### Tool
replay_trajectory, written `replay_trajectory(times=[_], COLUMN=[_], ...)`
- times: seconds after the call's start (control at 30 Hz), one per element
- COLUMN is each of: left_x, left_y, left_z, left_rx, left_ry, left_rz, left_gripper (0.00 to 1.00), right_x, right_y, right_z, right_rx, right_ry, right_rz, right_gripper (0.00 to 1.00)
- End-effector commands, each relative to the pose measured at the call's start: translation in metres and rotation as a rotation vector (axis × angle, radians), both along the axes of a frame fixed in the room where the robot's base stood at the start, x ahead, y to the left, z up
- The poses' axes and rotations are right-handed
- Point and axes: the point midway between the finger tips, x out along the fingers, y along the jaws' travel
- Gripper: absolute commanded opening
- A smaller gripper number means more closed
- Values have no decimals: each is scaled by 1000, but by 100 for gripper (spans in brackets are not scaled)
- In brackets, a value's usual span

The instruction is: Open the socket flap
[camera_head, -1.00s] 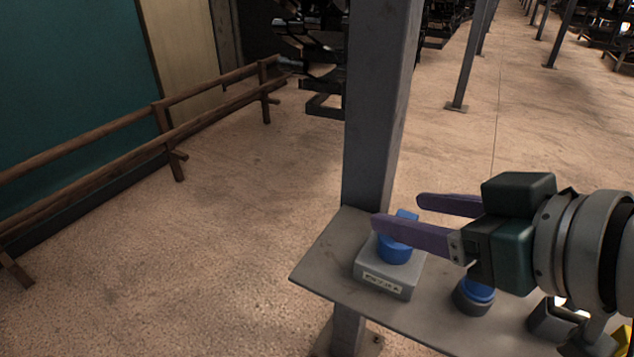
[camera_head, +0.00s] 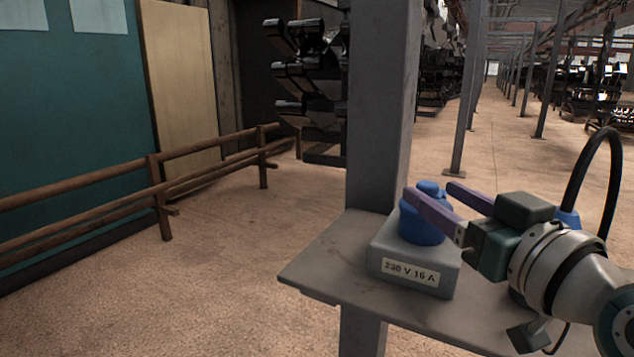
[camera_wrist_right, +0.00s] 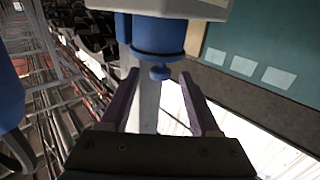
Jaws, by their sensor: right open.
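The socket is a blue round body (camera_head: 422,226) on a grey box (camera_head: 400,262) labelled "230 V 16 A", on a grey shelf. Its blue flap with a small knob (camera_head: 429,188) is on top and looks closed. In the right wrist view the blue body (camera_wrist_right: 158,34) is at the top, and the knob (camera_wrist_right: 160,73) shows between the fingertips. My right gripper (camera_head: 431,190) is open, its purple fingers at the top of the socket. I cannot tell if they touch the knob. My left gripper is not in view.
The grey shelf (camera_head: 330,262) is clear left of the box. A grey post (camera_head: 380,120) rises behind it. A blue plug part (camera_head: 568,218) with a black cable (camera_head: 601,150) is right of the gripper. A wooden rail (camera_head: 95,200) runs along the left.

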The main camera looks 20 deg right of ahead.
Motion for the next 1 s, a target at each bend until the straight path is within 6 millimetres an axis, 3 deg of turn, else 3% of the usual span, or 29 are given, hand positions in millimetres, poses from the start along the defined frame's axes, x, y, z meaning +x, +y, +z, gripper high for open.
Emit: replay_trajectory(times=[0.1,0.33,0.73,1.0], left_x=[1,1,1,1], left_y=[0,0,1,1], left_z=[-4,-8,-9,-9], left_rx=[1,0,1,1], left_ry=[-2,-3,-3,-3], left_rz=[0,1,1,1], left_gripper=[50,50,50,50], right_x=[23,53,61,61], right_y=[-2,-4,-5,-5], right_z=[0,-1,0,0], right_rx=[1,0,-1,-1], right_ry=[-3,0,1,1], right_rz=[0,1,2,2], right_gripper=[63,63,63,35])
